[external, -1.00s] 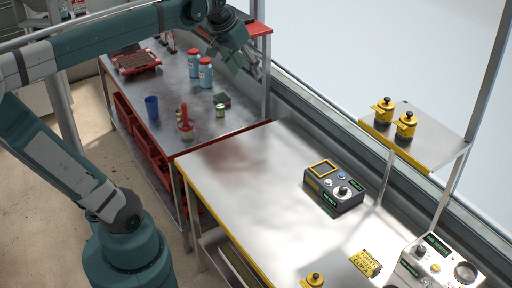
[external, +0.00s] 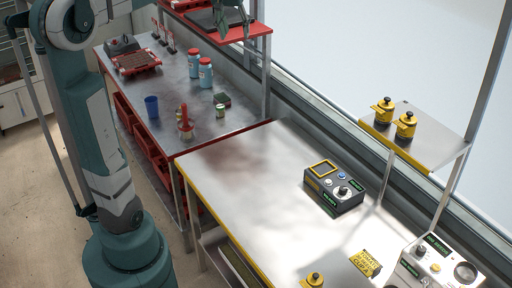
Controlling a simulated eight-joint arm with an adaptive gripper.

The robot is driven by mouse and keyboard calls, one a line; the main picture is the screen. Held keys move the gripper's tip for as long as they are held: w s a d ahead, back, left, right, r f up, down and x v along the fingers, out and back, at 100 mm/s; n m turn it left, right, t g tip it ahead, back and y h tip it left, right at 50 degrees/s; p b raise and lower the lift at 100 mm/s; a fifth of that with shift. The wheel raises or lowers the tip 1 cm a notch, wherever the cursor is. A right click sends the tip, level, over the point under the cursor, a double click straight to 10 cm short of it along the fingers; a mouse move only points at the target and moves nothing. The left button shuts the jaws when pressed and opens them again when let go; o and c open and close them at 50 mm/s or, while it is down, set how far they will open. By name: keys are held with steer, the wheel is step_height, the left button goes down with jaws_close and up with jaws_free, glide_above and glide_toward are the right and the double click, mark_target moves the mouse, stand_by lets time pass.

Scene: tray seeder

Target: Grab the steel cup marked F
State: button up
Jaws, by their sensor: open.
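I cannot make out a steel cup marked F; no such letter is readable at this size. On the far bench stand a blue cup (external: 152,107), a small container with a red-handled item (external: 186,128) in or at it, and a small pale-lidded can (external: 220,111).
Two blue bottles with red lids (external: 205,72) and a red seed tray (external: 137,63) stand on the far bench. A control box (external: 335,188) sits on the near bench, mostly clear. Yellow-topped pots (external: 405,125) stand on the right shelf (external: 425,150).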

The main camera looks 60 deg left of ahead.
steer(key=a+f+n+g, duration=0.1)
steer(key=a+f+n, duration=0.1)
steer(key=a, duration=1)
steer(key=a+f+n+g, duration=0.1)
steer(key=a+f+n, duration=0.1)
steer(key=a, duration=1.1)
steer(key=s+a+f+n+h, duration=0.1)
steer(key=s+a+f, duration=0.2)
steer(key=a, duration=0.4)
steer(key=s+a+f+n, duration=0.1)
steer(key=s+a+f, duration=0.1)
steer(key=a, duration=0.5)
steer(key=s+a+f+n+h, duration=0.1)
steer(key=s+a+f, duration=0.2)
steer(key=a, duration=0.4)
step_height(320, 180, down, 39)
steer(key=shift+g, duration=0.4)
steer(key=shift+f, duration=0.1)
steer(key=shift+f, duration=0.1)
steer(key=shift+f, duration=1.15)
steer(key=shift+f, duration=0.1)
